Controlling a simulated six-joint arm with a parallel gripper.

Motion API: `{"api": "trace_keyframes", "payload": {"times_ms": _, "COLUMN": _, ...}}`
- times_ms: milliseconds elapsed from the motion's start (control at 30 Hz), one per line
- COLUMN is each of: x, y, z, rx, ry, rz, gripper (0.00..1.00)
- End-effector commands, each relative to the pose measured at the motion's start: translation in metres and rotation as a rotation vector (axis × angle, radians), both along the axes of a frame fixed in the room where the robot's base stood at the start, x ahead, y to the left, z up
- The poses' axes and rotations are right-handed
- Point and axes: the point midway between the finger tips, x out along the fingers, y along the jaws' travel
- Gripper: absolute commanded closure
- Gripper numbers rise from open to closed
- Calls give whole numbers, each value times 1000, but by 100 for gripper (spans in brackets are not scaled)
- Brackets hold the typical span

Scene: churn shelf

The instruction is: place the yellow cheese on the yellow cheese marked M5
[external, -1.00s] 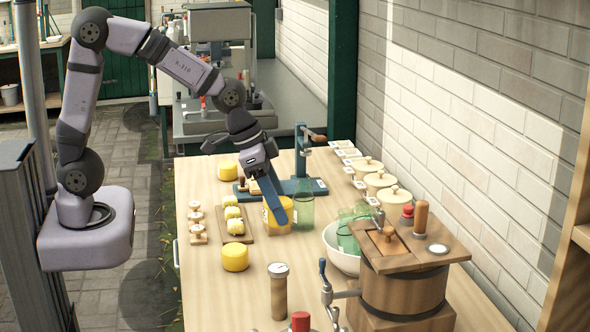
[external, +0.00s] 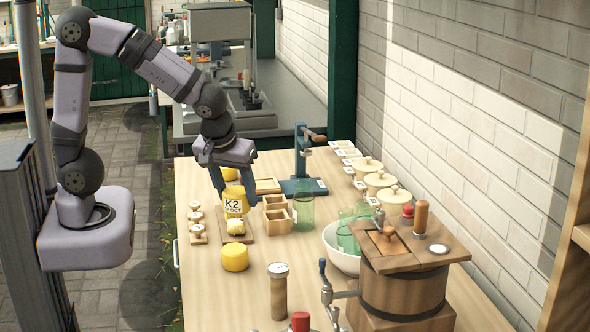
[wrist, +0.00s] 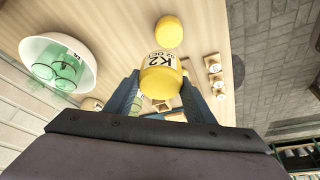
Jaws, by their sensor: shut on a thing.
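My gripper (external: 235,193) is shut on a yellow cheese (external: 235,208) with a white label reading K2. It holds this cheese above the table, over the board with small pale yellow pieces. In the wrist view the same cheese (wrist: 160,80) sits between the two blue fingers. Another yellow cheese (external: 235,257) stands on the table toward the front; it also shows in the wrist view (wrist: 169,31). No M5 mark is readable on either standing cheese.
Wooden boxes (external: 276,218) and a green glass (external: 303,213) stand right of the held cheese. Small wooden stamps (external: 197,226) stand to its left. A blue press (external: 301,160) is behind. A white bowl (external: 341,257) and wooden churn (external: 403,283) are at front right.

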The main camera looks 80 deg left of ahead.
Motion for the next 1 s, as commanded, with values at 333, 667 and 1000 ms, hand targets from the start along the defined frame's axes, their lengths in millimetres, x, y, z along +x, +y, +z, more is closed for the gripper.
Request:
{"api": "trace_keyframes", "payload": {"times_ms": 333, "x": -10, "y": 6, "z": 2, "rx": 0, "ry": -1, "rz": 383, "gripper": 77}}
{"api": "trace_keyframes", "payload": {"times_ms": 667, "x": -11, "y": 6, "z": -4, "rx": 0, "ry": 0, "rz": 445, "gripper": 77}}
{"api": "trace_keyframes", "payload": {"times_ms": 1000, "x": -12, "y": 6, "z": -49, "rx": -1, "ry": 2, "rz": 442, "gripper": 77}}
